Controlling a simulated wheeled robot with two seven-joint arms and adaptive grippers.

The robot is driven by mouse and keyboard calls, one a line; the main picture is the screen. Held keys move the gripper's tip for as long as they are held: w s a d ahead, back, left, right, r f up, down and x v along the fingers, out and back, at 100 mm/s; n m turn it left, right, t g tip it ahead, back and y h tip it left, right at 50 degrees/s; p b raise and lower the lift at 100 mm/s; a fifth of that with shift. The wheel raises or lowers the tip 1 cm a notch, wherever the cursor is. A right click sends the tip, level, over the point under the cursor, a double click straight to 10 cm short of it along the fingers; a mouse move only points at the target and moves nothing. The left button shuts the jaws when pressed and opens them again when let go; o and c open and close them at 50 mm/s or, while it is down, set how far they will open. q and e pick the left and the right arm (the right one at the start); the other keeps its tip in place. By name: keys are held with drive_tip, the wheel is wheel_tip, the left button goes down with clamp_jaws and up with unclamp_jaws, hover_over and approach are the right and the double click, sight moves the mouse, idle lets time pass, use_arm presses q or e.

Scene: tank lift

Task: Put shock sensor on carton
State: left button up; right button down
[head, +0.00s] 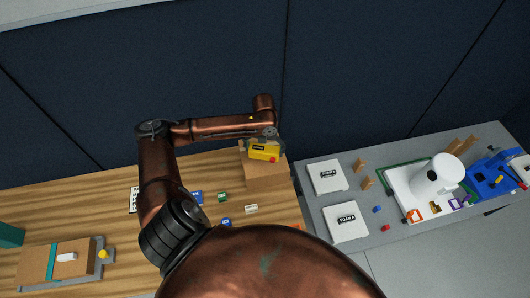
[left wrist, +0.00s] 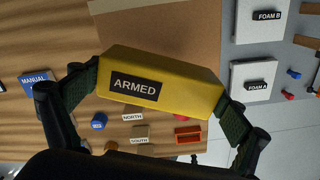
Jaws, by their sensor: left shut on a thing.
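The shock sensor (head: 264,153) is a yellow block with a black label; in the left wrist view (left wrist: 185,95) the label reads ARMED. My left gripper (head: 268,138) is shut on it, with a dark finger pad at each end of the block in the left wrist view (left wrist: 160,95). A plain brown carton (head: 265,178) stands at the right end of the wooden table, and the sensor is over its back part in the head view. The carton (left wrist: 165,25) also shows behind the sensor in the left wrist view. I cannot tell whether they touch. My right gripper is not in view.
A strapped brown box (head: 38,262) lies at the left. Small coloured blocks, such as a green one (head: 222,197), lie before the carton. The grey table (head: 322,208) at right holds white foam pads (head: 328,177) and a white cylinder (head: 432,178). A dark wall rises behind.

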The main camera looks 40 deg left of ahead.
sight(265, 152)
use_arm(q)
drive_tip(key=shift+w+a+f, duration=0.25)
drive_tip(key=shift+w+f, duration=0.2)
drive_tip(key=shift+f, duration=0.1)
drive_tip(key=shift+w+a+f, duration=0.25)
drive_tip(key=shift+w+f, duration=0.15)
drive_tip(key=shift+f, duration=0.15)
wheel_tip(265, 152, down, 3)
drive_tip(key=shift+w+a+r+p, duration=0.1)
drive_tip(key=shift+p, duration=0.7)
drive_tip(key=shift+f, duration=0.35)
drive_tip(key=shift+f, duration=0.1)
drive_tip(key=o, duration=0.9)
drive_tip(key=shift+o, duration=0.2)
wheel_tip(265, 152, up, 12)
drive_tip(key=shift+r+b, duration=0.15)
drive_tip(key=shift+b, duration=1.1)
